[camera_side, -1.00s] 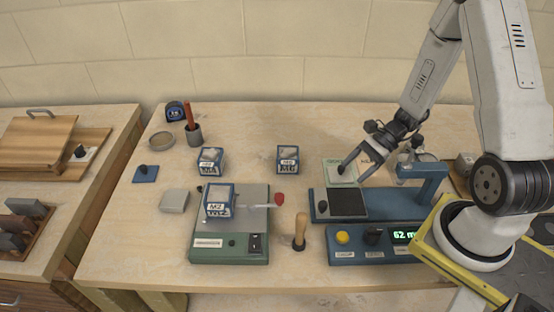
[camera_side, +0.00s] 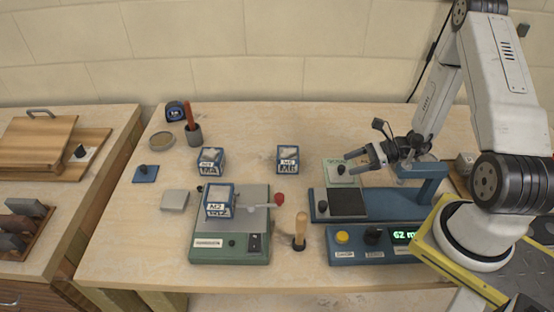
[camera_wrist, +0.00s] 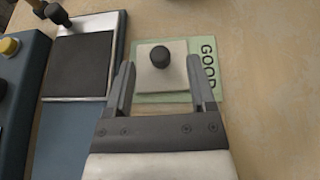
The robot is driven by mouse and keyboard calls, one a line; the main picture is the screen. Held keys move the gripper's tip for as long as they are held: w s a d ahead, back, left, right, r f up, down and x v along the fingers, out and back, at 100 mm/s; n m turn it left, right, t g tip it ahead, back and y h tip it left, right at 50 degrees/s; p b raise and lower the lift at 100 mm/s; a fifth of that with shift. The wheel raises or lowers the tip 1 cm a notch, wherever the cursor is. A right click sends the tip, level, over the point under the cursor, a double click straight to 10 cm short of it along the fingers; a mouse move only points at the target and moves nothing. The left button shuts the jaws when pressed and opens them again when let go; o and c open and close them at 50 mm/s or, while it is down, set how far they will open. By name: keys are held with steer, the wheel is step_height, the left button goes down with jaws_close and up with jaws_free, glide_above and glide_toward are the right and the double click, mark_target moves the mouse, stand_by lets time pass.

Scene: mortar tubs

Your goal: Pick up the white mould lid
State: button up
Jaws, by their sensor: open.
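The white mould lid (camera_wrist: 150,82) is a square plate with a black knob (camera_wrist: 160,57). It lies on a green card marked GOOD (camera_wrist: 209,60) in the wrist view. In the side view the lid (camera_side: 335,178) shows in part, with its dark knob on top, behind the blue device. My gripper (camera_wrist: 163,85) is open and empty. In the wrist view its two fingers appear on either side of the lid, with the knob beyond the fingertips. In the side view my gripper (camera_side: 362,160) is close to the lid, at its right and a little above; I see no contact.
A blue device with a dark pad (camera_side: 348,203) stands just in front of the card. A blue lid with a knob (camera_side: 145,173) lies at far left. Labelled moulds (camera_side: 288,158) and a green machine (camera_side: 230,246) stand left. The table behind the card is clear.

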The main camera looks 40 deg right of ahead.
mark_target(343, 166)
steer(key=shift+w+a+f, duration=0.1)
steer(key=shift+w+a, duration=0.05)
steer(key=shift+x, duration=2.6)
jaws_close()
